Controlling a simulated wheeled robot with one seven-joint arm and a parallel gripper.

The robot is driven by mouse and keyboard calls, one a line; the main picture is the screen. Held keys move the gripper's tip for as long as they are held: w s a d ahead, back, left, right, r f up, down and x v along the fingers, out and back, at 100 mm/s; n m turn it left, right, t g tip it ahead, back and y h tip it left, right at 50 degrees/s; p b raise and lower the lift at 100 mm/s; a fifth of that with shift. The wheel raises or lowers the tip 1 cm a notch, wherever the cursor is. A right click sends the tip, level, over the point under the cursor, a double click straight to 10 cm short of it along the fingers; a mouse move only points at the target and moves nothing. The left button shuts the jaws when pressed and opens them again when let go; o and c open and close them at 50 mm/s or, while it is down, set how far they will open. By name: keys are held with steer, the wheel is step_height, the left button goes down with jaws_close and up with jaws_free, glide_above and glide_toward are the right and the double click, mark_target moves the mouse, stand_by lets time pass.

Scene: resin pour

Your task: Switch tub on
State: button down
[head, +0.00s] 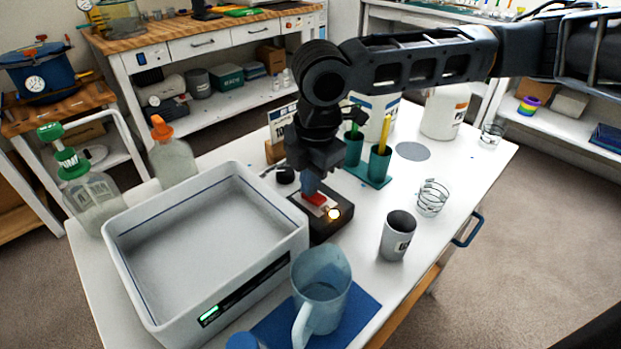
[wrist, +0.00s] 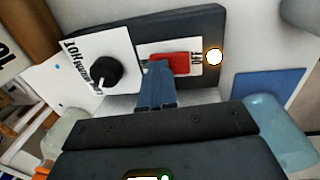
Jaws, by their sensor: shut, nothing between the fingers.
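The tub (head: 130,235) is a wide, pale grey, empty-looking basin at the left of the white table, with a lit green display (head: 209,315) on its front. A black control box (head: 328,229) stands right of it. It carries a red rocker switch (wrist: 170,64), also in the head view (head: 316,199), and a glowing lamp (wrist: 214,56). "OFF" is printed at the lamp end; the other end's label is mostly hidden. My gripper (wrist: 158,72) is shut and empty, its blue fingertips at the rocker's end away from "OFF". I cannot tell whether they touch it.
A black knob (wrist: 101,73) on a plate marked "HOT" is beside the switch. A blue jug (head: 322,285) stands on a blue mat (head: 362,308) in front. A grey cup (head: 397,236), a wire-like glass (head: 432,197) and green holders (head: 379,165) stand right. Bottles (head: 172,155) stand behind the tub.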

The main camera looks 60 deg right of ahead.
steer(key=shift+s, duration=0.1)
steer(key=shift+s+a, duration=0.25)
steer(key=shift+s, duration=0.45)
steer(key=shift+r+p, duration=0.15)
steer(key=shift+p, duration=0.2)
